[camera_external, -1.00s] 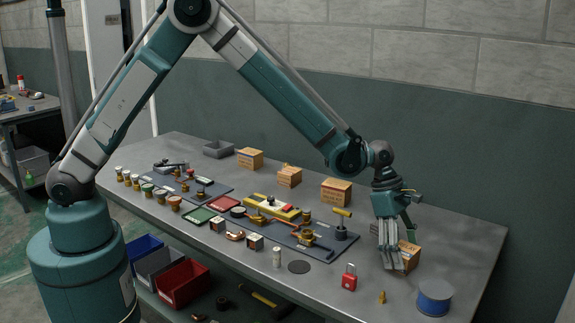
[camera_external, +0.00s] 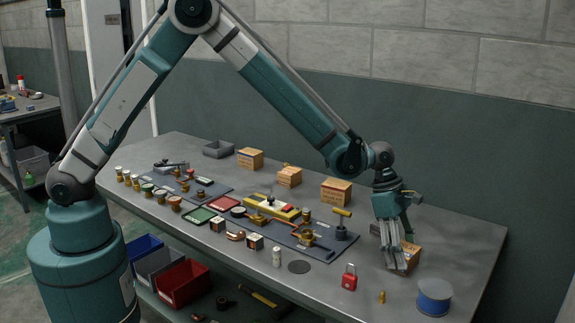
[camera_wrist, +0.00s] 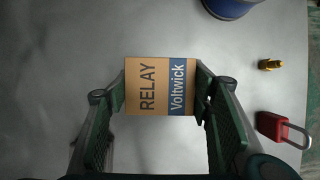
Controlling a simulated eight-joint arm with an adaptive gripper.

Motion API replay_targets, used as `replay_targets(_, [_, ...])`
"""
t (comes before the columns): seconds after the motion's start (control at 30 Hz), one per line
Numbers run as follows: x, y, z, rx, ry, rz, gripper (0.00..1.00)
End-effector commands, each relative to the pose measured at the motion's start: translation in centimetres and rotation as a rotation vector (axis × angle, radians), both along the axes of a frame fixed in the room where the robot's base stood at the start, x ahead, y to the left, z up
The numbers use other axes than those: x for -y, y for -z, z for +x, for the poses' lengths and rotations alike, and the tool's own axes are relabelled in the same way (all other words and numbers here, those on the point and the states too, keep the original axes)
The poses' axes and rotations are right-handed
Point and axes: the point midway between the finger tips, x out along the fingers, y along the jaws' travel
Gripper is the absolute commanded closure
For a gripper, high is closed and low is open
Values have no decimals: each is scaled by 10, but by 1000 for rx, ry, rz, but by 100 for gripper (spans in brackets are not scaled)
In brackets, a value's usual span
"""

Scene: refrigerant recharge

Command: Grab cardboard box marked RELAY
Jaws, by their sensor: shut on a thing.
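The cardboard box marked RELAY (camera_wrist: 147,88) shows in the wrist view between the two fingers, with a blue Voltwick band on its right side. My gripper (camera_wrist: 160,95) is shut on it, one finger against each side. In the external view the box (camera_external: 410,257) is at the right end of the bench, partly hidden behind the fingers of my gripper (camera_external: 400,262). The fingers point down around it. I cannot tell whether the box touches the bench top.
A red padlock (camera_external: 349,278), a small brass fitting (camera_external: 382,297) and a blue spool (camera_external: 434,297) lie near the gripper. Three other cardboard boxes, one of them here (camera_external: 336,192), stand along the back. Dark mats with parts cover the middle. The bench's right rear is clear.

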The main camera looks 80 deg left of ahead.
Motion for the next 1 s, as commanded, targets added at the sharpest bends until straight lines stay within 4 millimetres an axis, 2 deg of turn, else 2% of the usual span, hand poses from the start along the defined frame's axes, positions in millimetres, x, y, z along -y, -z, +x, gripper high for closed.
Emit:
replay_targets(0.37, [0,-9,0,0,0,0,63])
replay_targets(0.57, [0,-30,0,0,0,0,63])
replay_targets(0.8, [0,-67,0,0,0,0,63])
replay_targets(1.0, [0,-90,0,-1,0,-1,63])
